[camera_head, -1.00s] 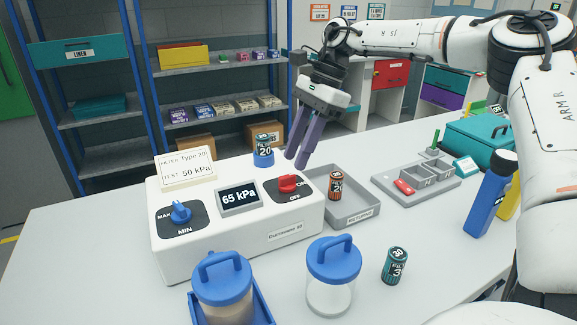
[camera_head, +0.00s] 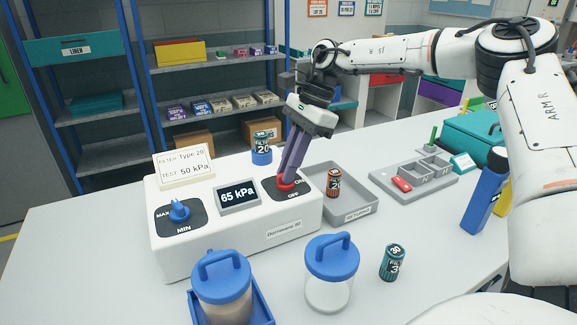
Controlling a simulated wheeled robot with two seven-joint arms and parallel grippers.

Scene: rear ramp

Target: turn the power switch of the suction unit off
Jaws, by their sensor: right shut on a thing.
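The suction unit (camera_head: 240,247) is a white box on the table, left of the middle. Its red power switch (camera_head: 286,185) sits on a black plate marked ON and OFF at the right of its top. My right gripper (camera_head: 287,180) reaches down from above, its purple fingers shut on the red switch and partly hiding it. The display (camera_head: 238,196) reads 65 kPa. A blue knob (camera_head: 180,211) marked MAX and MIN is on the left of the top. My left gripper is not in view.
A grey returns tray (camera_head: 359,206) with an orange-banded canister (camera_head: 334,183) stands right of the unit. A blue-lidded jar (camera_head: 330,290), a lidded container (camera_head: 222,302) in a blue holder and a teal canister (camera_head: 392,262) stand in front.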

